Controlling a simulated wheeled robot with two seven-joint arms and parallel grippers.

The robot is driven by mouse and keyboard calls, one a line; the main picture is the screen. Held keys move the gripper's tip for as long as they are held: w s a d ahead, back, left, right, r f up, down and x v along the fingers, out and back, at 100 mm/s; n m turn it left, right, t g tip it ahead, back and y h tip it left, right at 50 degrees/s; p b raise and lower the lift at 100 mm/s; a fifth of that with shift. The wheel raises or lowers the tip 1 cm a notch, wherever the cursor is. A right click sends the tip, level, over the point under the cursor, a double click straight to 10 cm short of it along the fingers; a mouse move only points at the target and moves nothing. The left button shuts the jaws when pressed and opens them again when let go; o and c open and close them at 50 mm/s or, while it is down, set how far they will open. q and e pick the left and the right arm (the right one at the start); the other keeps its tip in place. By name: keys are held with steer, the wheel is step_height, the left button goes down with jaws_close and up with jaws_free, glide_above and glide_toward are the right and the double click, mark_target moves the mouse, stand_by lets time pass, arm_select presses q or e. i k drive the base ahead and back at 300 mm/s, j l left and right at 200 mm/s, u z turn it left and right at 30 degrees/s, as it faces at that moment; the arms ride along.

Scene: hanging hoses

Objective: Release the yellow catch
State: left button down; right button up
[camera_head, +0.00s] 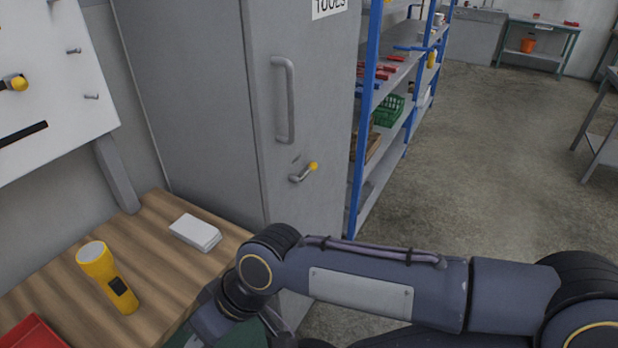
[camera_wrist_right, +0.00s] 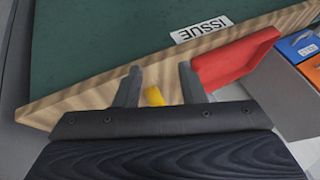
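A small grey lever with a yellow tip (camera_head: 304,172), which looks like the yellow catch, sits on the door of the grey cabinet (camera_head: 225,100). It is below the long vertical door handle (camera_head: 283,100). My right arm crosses the front of the head view, below the catch and apart from it; I cannot make out its fingers there. In the right wrist view my right gripper (camera_wrist_right: 158,68) has its fingers wide apart. A yellow piece (camera_wrist_right: 154,96) shows between them with gaps on both sides; I cannot tell what it belongs to. My left gripper is not in view.
A wooden bench (camera_head: 60,270) holds a yellow torch (camera_head: 108,277), a white box (camera_head: 195,232) and a red tray (camera_head: 32,338). A pegboard (camera_head: 50,110) is at the left. Blue shelving (camera_head: 368,95) stands right of the cabinet. Open floor (camera_head: 500,170) lies to the right.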

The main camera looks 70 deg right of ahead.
mark_target(312, 165)
steer(key=l+z, duration=0.15)
steer(key=z, duration=0.25)
steer(key=l+z, duration=0.2)
steer(key=z, duration=0.25)
steer(key=l+z, duration=0.2)
steer(key=z, duration=0.2)
steer(key=l+z, duration=0.2)
steer(key=z, duration=0.25)
steer(key=i+l+u, duration=0.25)
steer(key=i+j, duration=0.05)
steer(key=i, duration=0.05)
